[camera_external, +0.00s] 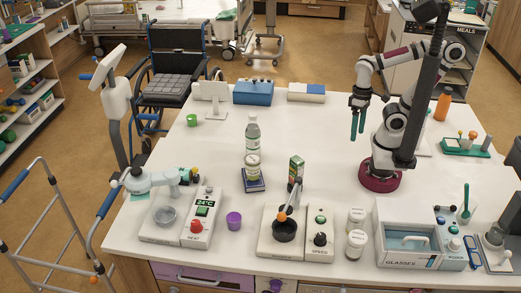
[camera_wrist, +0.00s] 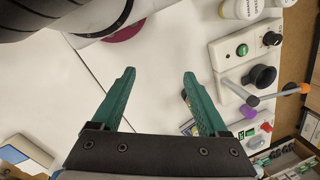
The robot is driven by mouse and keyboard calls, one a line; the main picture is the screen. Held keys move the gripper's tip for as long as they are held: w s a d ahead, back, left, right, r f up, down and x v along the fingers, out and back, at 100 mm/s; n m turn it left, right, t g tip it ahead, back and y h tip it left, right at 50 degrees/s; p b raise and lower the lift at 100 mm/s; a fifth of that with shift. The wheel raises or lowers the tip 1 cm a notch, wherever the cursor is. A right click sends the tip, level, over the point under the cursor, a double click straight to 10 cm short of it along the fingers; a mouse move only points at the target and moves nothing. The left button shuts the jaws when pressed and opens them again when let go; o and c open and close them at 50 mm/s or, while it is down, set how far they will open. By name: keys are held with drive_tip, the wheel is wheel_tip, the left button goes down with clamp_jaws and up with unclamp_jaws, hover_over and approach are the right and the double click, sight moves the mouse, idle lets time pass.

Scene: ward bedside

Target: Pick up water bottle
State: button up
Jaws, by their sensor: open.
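The water bottle (camera_external: 252,135), clear with a white cap and a pale label, stands upright near the middle of the white table. A jar with a yellowish label (camera_external: 253,168) stands in front of it on a dark blue block (camera_external: 254,184) and overlaps its lower part in the external view. My gripper (camera_external: 357,136) hangs above the table to the right of the bottle, well apart from it, with teal fingers pointing down. In the wrist view my gripper (camera_wrist: 160,73) is open with bare table between the fingers. I cannot make out the bottle in the wrist view; small items show partly behind the right finger.
A stirrer device (camera_external: 284,230) and green-and-white carton (camera_external: 296,170) stand in front. A heating device (camera_external: 196,230), purple cup (camera_external: 234,220), white-lidded jars (camera_external: 356,243) and glasses bin (camera_external: 408,238) line the front. The table between gripper and bottle is clear.

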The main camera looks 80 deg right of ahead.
idle(0.4)
drive_tip(key=o, duration=0.4)
drive_tip(key=shift+c, duration=0.2)
drive_tip(key=n+t+h, duration=0.4)
drive_tip(key=t, duration=0.9)
approach(259, 139)
drive_tip(key=w+d+f, duration=0.2)
drive_tip(key=w+f, duration=0.1)
drive_tip(key=w, duration=0.2)
drive_tip(key=shift+n+t, duration=0.3)
drive_tip(key=x, duration=0.7)
drive_tip(key=shift+f, duration=0.25)
